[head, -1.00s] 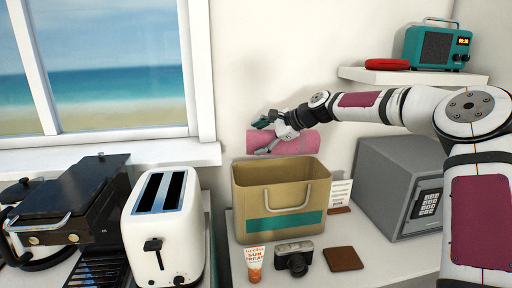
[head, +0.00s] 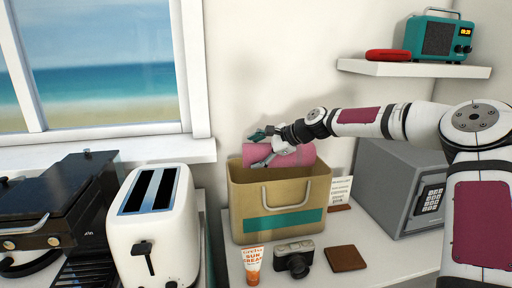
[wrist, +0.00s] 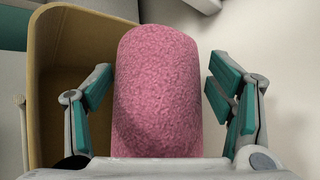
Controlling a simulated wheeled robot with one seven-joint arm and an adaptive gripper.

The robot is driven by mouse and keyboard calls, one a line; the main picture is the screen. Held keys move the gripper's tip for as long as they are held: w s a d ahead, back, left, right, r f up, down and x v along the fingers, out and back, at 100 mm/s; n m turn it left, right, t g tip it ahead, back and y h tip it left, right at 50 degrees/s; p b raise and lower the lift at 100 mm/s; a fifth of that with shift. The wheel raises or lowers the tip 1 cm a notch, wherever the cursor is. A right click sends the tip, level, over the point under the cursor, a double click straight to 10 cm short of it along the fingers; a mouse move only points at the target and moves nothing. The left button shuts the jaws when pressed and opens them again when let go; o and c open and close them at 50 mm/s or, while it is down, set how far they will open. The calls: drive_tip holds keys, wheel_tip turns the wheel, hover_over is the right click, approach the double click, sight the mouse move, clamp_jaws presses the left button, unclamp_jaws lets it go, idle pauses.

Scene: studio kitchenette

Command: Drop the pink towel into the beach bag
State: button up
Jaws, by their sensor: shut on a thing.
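The pink towel (head: 303,154) is a rolled bundle lying on its side. My gripper (head: 264,147) is shut on it, with one teal-padded finger on each side. In the wrist view the towel (wrist: 158,95) fills the middle between the fingers (wrist: 160,75). The beach bag (head: 246,205) is tan with a teal band and a handle, upright and open at the top on the counter. The towel is at the bag's back rim in the head view, its lower edge partly hidden. In the wrist view the bag's opening (wrist: 60,65) lies behind and left of the towel.
A sunscreen tube (head: 252,264), a camera (head: 294,259) and a brown wallet (head: 345,258) lie in front of the bag. A grey safe (head: 395,190) stands right, a toaster (head: 152,225) left. A shelf (head: 415,69) with a radio (head: 438,38) is above right.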

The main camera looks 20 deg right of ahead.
drive_tip(key=shift+f, duration=0.25)
drive_tip(key=o, duration=1.4)
drive_tip(key=shift+o, duration=0.2)
drive_tip(key=shift+s, duration=0.1)
drive_tip(key=v, duration=1.2)
